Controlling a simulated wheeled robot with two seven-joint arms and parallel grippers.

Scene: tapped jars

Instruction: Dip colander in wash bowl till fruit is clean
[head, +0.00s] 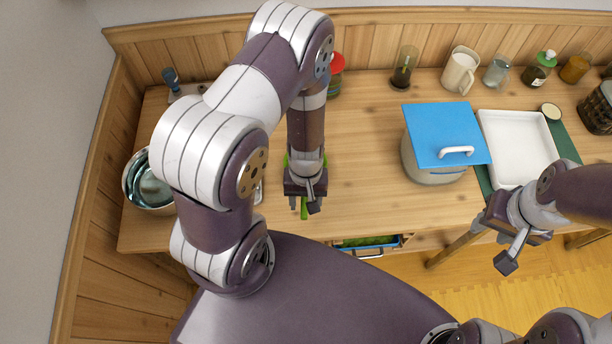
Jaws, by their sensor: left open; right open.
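A round metal bowl (133,184) with teal, shiny contents stands at the left end of the table, partly hidden by my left arm; it looks like the wash bowl. My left gripper (304,206) points down over the middle of the table, open. A green thing (323,160) shows around its wrist and between its fingers, mostly hidden; I cannot tell whether it is the colander or whether it touches the fingers. No fruit is clearly visible. My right gripper (509,250) is open and empty, off the table's front edge at the right.
A pot (421,165) with a blue board-like lid (440,123) and a white tray (514,140) stand right of centre. Mugs, jars and glasses line the back. A drawer (370,253) with green contents is partly open at the front edge. The table between gripper and pot is clear.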

